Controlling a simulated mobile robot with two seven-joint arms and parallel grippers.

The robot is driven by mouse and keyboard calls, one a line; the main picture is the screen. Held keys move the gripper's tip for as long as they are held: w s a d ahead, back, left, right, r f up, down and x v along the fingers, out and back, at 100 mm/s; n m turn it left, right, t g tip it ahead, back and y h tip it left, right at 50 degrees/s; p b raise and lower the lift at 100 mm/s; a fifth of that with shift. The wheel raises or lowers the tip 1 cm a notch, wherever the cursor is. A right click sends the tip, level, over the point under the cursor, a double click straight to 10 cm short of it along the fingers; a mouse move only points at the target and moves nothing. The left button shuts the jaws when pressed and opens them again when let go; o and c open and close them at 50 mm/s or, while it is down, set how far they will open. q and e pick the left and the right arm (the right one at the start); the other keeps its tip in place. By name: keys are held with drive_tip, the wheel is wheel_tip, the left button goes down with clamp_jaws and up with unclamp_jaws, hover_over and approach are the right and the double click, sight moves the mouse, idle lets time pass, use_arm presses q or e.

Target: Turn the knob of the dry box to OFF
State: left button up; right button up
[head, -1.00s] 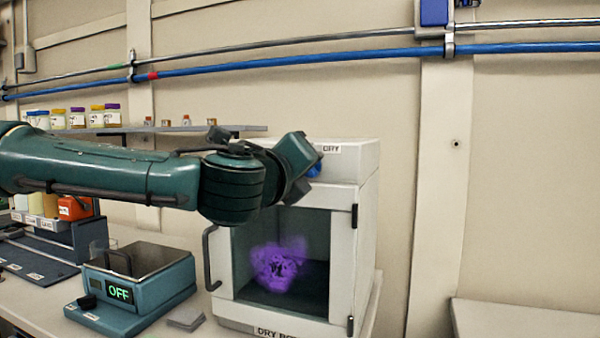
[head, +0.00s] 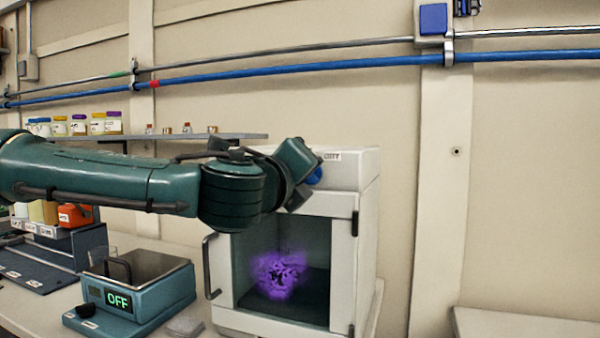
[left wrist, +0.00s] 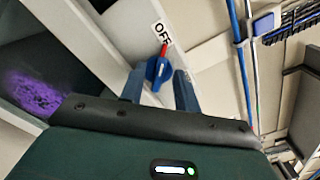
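The dry box (head: 367,220) is a white cabinet with a dark window, a purple glow inside and a dark door handle (head: 209,265). Its blue knob (left wrist: 157,72) shows in the left wrist view, with a red pointer (left wrist: 164,49) directed at the OFF label (left wrist: 161,33). In the head view, the blue knob (head: 315,176) is partly hidden behind my left wrist. My left gripper (left wrist: 159,78) is open, its two fingertips apart on either side of the knob; I cannot tell whether they touch it. My right gripper is not in view.
A teal balance (head: 140,290) reading OFF stands left of the dry box. A shelf (head: 200,136) with jars and small vials runs behind my left arm. An orange container (head: 75,215) stands at the far left. The wall to the right is mostly clear.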

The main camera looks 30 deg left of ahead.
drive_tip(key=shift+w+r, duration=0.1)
